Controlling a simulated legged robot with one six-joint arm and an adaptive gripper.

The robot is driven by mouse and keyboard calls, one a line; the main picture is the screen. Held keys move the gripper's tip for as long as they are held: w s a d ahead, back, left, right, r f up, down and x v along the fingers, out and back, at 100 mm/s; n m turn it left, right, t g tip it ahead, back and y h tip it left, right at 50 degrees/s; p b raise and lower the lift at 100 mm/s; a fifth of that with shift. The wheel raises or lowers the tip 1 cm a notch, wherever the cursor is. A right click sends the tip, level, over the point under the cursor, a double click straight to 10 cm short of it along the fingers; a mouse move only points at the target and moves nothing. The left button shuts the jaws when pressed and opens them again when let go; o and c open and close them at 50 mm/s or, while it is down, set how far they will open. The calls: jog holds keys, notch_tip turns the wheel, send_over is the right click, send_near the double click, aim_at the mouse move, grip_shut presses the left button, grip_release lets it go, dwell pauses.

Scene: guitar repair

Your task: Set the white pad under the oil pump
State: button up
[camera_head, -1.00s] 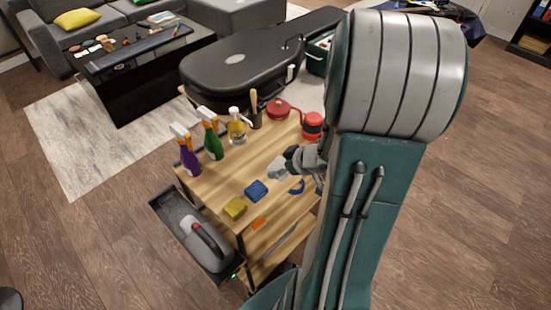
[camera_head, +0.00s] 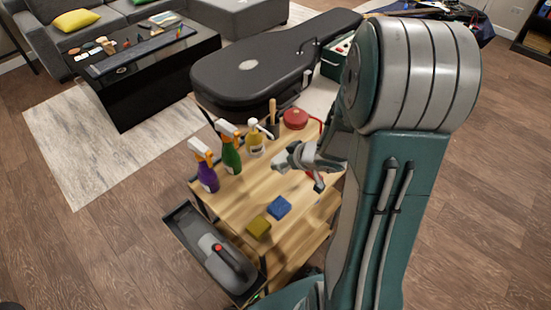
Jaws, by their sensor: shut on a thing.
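My gripper (camera_head: 292,160) is over the right part of the wooden cart top, shut on a small pale item at its tip. The item looks like the white pad (camera_head: 281,166), though the fingers partly hide it. A bottle of yellow liquid with a white pump head, which seems to be the oil pump (camera_head: 255,141), stands upright near the back edge of the cart. It is to the left of my gripper and apart from it.
A green spray bottle (camera_head: 230,152) and a purple one (camera_head: 206,176) stand left of the pump. A blue sponge (camera_head: 279,207) and a yellow sponge (camera_head: 258,227) lie in front. A black guitar case (camera_head: 250,75) is behind. My arm hides the cart's right side.

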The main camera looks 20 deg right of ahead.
aim_at(268, 159)
jog(key=w+f, duration=0.2)
jog(key=w, duration=0.1)
jog(key=w+f, duration=0.2)
jog(key=w, duration=0.1)
jog(key=w+f, duration=0.3)
jog(key=shift+d, duration=0.35)
jog(key=shift+w+d+f, duration=0.15)
jog(key=shift+w+f, duration=0.3)
jog(key=shift+f, duration=1.7)
jog(key=shift+f, duration=0.1)
jog(key=o, duration=0.7)
jog(key=shift+c, duration=0.2)
